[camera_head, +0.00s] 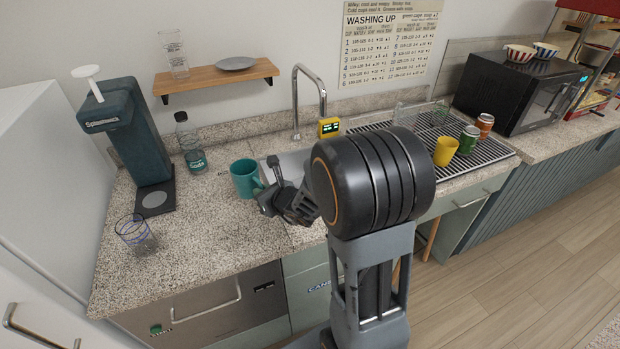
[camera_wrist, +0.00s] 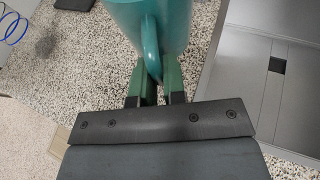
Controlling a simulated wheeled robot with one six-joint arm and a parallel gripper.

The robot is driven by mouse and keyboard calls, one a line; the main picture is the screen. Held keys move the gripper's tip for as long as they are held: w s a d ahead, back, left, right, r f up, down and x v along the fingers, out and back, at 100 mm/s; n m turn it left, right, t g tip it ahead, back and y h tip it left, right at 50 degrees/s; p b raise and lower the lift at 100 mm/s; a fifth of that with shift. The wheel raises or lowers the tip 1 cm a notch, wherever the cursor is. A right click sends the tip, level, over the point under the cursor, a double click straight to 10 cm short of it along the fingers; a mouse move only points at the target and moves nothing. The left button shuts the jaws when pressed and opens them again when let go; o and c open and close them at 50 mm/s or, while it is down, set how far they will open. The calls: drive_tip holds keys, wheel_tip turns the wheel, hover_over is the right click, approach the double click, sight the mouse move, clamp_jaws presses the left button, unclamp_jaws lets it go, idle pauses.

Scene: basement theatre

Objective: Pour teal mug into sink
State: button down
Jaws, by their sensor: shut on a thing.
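The teal mug (camera_head: 243,179) is upright at the counter's left side of the sink, close to the granite top; I cannot tell whether it touches it. In the wrist view the mug (camera_wrist: 150,22) is at the top, with its handle between the fingers. My gripper (camera_head: 264,190) is shut on the mug's handle; it also shows in the wrist view (camera_wrist: 157,88). The mug's inside is too small to read. The sink (camera_head: 290,164) lies just right of the mug, mostly hidden behind my arm. In the wrist view the sink's grey metal (camera_wrist: 262,75) fills the right side.
A faucet (camera_head: 297,100) with a yellow display rises behind the sink. A bottle (camera_head: 189,143), a dark teal machine (camera_head: 135,130) and a clear glass (camera_head: 134,233) stand to the left. A yellow cup (camera_head: 446,151) and cans stand on the drying rack at right.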

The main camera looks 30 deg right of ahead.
drive_tip(key=s+d+f+b, duration=0.1)
drive_tip(key=d+f+b, duration=0.2)
drive_tip(key=d+b, duration=0.4)
drive_tip(key=s+d+f+m+h+b, duration=0.1)
drive_tip(key=s+d+f+b, duration=0.1)
drive_tip(key=d+b, duration=0.5)
drive_tip(key=shift+f+t+b, duration=0.3)
drive_tip(key=shift+f+b, duration=0.35)
drive_tip(key=shift+b, duration=0.25)
drive_tip(key=shift+r, duration=0.1)
